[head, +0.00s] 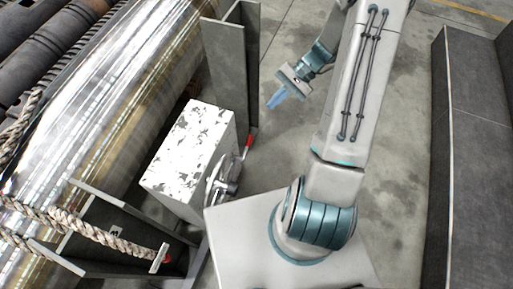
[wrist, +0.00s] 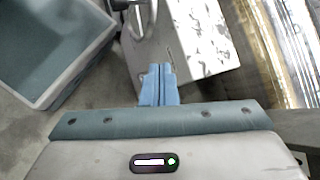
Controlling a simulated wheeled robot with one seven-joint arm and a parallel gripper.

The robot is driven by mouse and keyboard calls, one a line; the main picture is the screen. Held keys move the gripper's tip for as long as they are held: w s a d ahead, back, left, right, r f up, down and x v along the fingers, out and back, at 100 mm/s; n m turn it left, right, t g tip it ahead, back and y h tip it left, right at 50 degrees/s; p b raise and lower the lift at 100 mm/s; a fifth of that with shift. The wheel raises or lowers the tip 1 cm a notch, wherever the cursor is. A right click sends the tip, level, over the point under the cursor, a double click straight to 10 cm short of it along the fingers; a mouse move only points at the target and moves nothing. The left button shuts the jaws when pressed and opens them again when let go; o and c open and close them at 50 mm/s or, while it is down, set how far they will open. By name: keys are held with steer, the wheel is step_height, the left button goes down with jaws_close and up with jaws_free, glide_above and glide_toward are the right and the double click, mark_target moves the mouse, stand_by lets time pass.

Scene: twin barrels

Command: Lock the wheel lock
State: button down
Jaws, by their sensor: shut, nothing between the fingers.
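A metal handwheel (head: 222,182) is mounted on the side of a white box with peeling paint (head: 192,150). A red-tipped handle (head: 248,141) stands out beside the wheel's upper edge. The wheel lock itself cannot be made out for certain. My gripper (head: 277,99) is above the floor, up and to the right of the wheel in the head view, apart from it. Its blue fingers (wrist: 158,84) are together and empty. In the wrist view, part of the wheel (wrist: 145,22) and the box (wrist: 198,32) show beyond the fingertips; the wheel is cut off by the top edge.
A large shiny metal barrel (head: 110,90) lies left of the box, with rope (head: 95,232) around it. A grey steel post (head: 228,70) stands behind the box. A dark grey block (head: 475,150) is at the right. Concrete floor (head: 275,150) is clear around my gripper.

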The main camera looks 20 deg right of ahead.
steer(key=d+f+m+t+y+b, duration=0.2)
steer(key=f+m+t+b, duration=0.4)
steer(key=f, duration=1.4)
steer(key=d+f+m+t+y+b, duration=0.3)
steer(key=f+m+t+b, duration=0.3)
steer(key=f, duration=1.3)
steer(key=shift+w+f+m+t+b, duration=0.2)
steer(key=shift+f+m+t+b, duration=0.1)
steer(key=shift+f+m+t, duration=0.15)
steer(key=shift+d+r, duration=0.1)
steer(key=w+a+r+b, duration=0.2)
steer(key=w+a+r, duration=0.2)
steer(key=a, duration=0.5)
steer(key=shift+w+a, duration=0.3)
steer(key=shift+w, duration=0.25)
steer(key=shift+d+r, duration=0.1)
steer(key=shift+r, duration=0.05)
